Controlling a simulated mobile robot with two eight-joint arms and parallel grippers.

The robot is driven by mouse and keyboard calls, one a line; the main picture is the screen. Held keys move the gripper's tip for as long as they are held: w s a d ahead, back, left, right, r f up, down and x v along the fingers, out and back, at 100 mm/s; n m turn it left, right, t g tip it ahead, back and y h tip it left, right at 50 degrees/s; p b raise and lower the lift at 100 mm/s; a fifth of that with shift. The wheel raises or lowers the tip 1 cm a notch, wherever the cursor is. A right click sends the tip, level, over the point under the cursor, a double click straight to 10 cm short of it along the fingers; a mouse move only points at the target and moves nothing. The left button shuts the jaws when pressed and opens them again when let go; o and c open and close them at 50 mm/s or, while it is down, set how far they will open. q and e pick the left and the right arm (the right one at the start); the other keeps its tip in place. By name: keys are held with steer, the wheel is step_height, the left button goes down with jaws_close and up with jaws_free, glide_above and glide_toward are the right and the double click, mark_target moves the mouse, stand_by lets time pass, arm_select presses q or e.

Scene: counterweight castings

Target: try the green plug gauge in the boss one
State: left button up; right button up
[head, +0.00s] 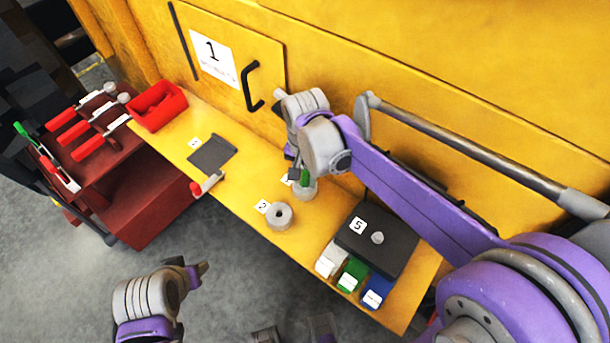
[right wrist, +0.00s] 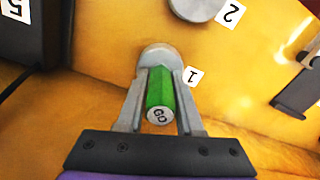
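The green plug gauge (right wrist: 159,90) is between the fingers of my right gripper (right wrist: 158,85), which is shut on it; its end marked GO faces the wrist camera. Its far end meets the grey round boss one (right wrist: 157,53), beside the label 1 (right wrist: 192,77). How far it goes into the bore is hidden. In the head view the green gauge (head: 305,177) stands over boss one (head: 306,193), under my right gripper (head: 297,170). My left gripper (head: 201,271) is low, off the ledge, its fingers too small to judge.
Boss two (head: 279,216) stands close by on the yellow ledge (head: 240,203). A black block marked 5 (head: 390,255) and white, green and blue boxes (head: 352,275) are at right. A dark pad (head: 212,154), red-handled tool (head: 207,185) and red bin (head: 158,107) lie left.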

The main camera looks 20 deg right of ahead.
steer(key=o, duration=0.5)
steer(key=shift+c, duration=0.2)
steer(key=shift+r, duration=0.1)
